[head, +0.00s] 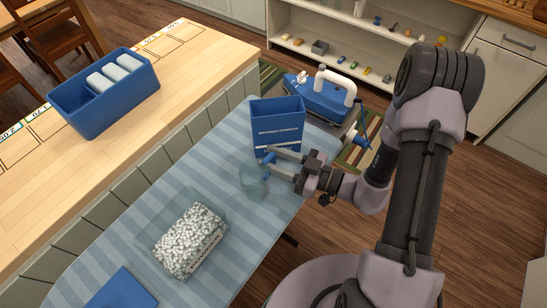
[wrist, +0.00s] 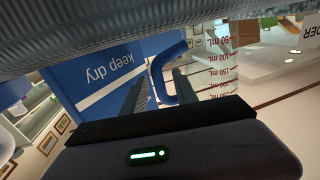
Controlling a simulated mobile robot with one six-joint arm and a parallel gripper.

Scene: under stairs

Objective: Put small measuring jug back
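The small clear measuring jug (head: 253,184) stands on the striped blue ironing-board-like surface (head: 178,206). In the wrist view the jug (wrist: 228,68) shows red mL marks and a curved blue handle. My gripper (head: 268,163) reaches in from the right, just beside the jug on its handle side. In the wrist view, the fingers of my gripper (wrist: 160,95) stand apart with part of the handle between them. I see no clear contact between the fingers and the handle.
A tall blue box (head: 278,122), marked "keep dry" in the wrist view, stands just behind my gripper. A clear tub of white beads (head: 178,262) and a blue flat item (head: 122,290) lie nearer. A blue bin (head: 85,116) sits on the wooden counter (head: 175,82).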

